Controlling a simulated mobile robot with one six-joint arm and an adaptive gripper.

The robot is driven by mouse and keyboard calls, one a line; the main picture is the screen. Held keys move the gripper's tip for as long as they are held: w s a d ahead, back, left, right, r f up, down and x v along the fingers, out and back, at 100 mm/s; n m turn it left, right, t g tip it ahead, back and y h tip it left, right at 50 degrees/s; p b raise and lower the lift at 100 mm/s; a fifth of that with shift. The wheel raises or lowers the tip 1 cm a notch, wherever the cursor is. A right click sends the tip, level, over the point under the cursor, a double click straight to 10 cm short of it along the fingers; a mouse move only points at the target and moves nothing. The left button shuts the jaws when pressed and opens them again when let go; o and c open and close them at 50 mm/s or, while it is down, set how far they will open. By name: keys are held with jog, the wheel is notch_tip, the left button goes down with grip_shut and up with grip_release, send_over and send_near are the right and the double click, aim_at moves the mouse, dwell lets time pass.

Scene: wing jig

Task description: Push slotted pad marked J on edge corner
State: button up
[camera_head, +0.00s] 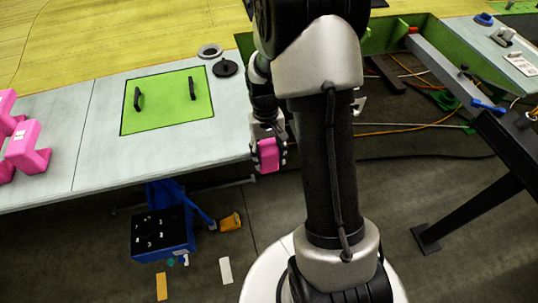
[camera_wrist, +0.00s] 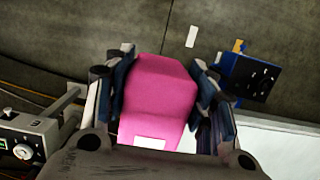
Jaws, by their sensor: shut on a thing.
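My gripper (camera_head: 268,153) is shut on a pink pad (camera_head: 268,154), beside the front right corner of the light grey wing panel (camera_head: 215,146). In the wrist view the pink pad (camera_wrist: 158,95) sits between both fingers, with a white label at its lower end. I cannot read the letter on it, and its slot is not visible. In the wrist view the panel's edge (camera_wrist: 285,135) shows at the lower right. The head view does not show clearly whether the pad touches the corner.
Other pink pads (camera_head: 27,148) stand on the panel at far left. A green cover with two black handles (camera_head: 167,100), a grey ring (camera_head: 210,51) and a black round part (camera_head: 225,68) lie on top. A blue box (camera_head: 162,234) stands below the front edge. Cables cross the floor at right.

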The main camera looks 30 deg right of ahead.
jog(key=o, duration=1.2)
jog(key=shift+w+d, duration=0.1)
jog(key=shift+w, duration=0.2)
jog(key=r, duration=0.4)
jog(key=w+r, duration=0.1)
jog(key=r, duration=0.6)
jog(key=shift+w+d+r, duration=0.25)
jog(key=shift+w+r, duration=0.1)
jog(key=shift+r, duration=0.05)
